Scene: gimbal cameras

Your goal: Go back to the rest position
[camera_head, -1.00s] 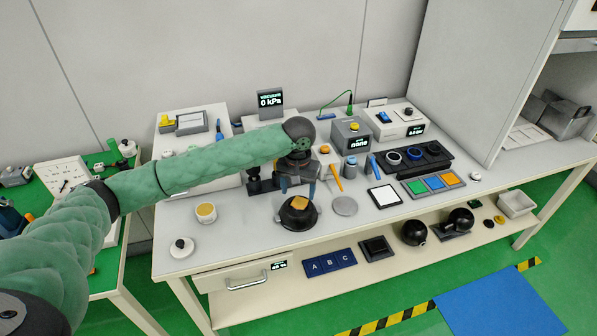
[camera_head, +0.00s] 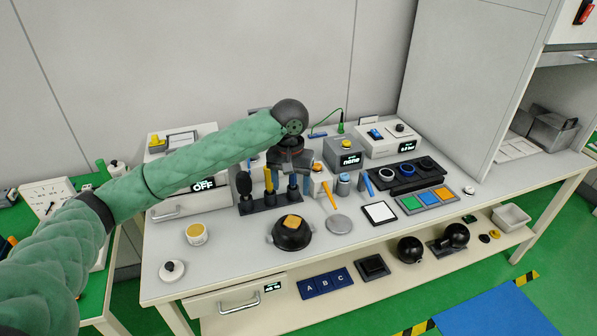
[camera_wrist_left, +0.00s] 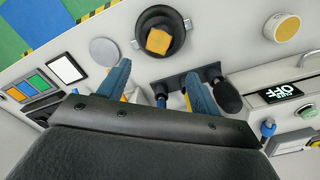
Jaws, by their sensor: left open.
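My left gripper (camera_head: 291,178) is raised above the back middle of the white table (camera_head: 240,262), over a dark tool rack (camera_head: 262,205). Its two blue fingers show apart and empty in the left wrist view (camera_wrist_left: 153,88). A black bowl (camera_head: 291,238) with an orange-tan block (camera_head: 292,221) in it stands on the table in front of the gripper, clear of the fingers. The bowl also shows at the top of the left wrist view (camera_wrist_left: 178,42). My right gripper is in neither view.
A grey disc (camera_head: 339,224), a white square pad (camera_head: 380,212) and a tray of coloured tiles (camera_head: 428,200) lie to the right. A yellow-topped jar (camera_head: 196,234) and a white knobbed lid (camera_head: 172,270) stand at the left. A tall cabinet wall (camera_head: 470,80) rises at the right.

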